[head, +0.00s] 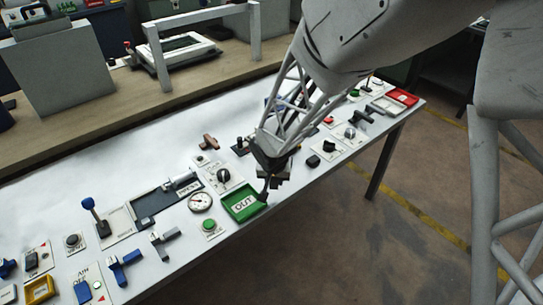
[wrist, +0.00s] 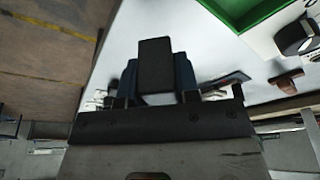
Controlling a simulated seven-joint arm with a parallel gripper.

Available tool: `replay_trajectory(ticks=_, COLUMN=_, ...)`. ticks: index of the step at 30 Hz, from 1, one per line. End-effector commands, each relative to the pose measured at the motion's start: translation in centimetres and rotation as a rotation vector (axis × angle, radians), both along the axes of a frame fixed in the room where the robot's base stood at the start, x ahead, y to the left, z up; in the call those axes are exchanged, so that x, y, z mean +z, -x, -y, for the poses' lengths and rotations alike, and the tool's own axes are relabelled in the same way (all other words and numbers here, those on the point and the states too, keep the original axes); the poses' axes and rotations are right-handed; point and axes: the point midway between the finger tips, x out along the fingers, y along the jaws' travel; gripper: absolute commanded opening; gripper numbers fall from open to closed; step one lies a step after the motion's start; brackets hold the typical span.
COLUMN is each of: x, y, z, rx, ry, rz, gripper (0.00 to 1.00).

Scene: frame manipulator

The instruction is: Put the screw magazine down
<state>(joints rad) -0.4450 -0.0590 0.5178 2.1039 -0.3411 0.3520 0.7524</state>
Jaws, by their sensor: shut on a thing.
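My gripper (head: 268,178) hangs over the front of the long white table, at the right edge of the green tray marked OUT (head: 243,203). In the wrist view my gripper (wrist: 157,92) is shut on a dark, block-shaped thing, which I take to be the screw magazine (wrist: 154,62). The block stands out between the dark fingers. In the head view the held thing is small and dark against the gripper, and I cannot tell whether it touches the tray or table. The green tray also shows in the wrist view (wrist: 247,12), at the top right.
A round gauge (head: 200,202), a green button (head: 209,225) and a black knob (head: 223,175) lie left of the tray. A red tray (head: 402,97) is at the far right end. More switches and levers line the table. The floor lies beyond its front edge.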

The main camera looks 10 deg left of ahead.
Motion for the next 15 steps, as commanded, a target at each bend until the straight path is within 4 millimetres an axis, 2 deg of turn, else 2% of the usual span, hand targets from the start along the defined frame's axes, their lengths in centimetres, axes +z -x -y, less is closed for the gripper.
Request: replay_trajectory(ticks=15, x=-0.6, y=-5.6, z=-2.3, rx=-0.001, ry=0.0, rz=0.0, gripper=0.05)
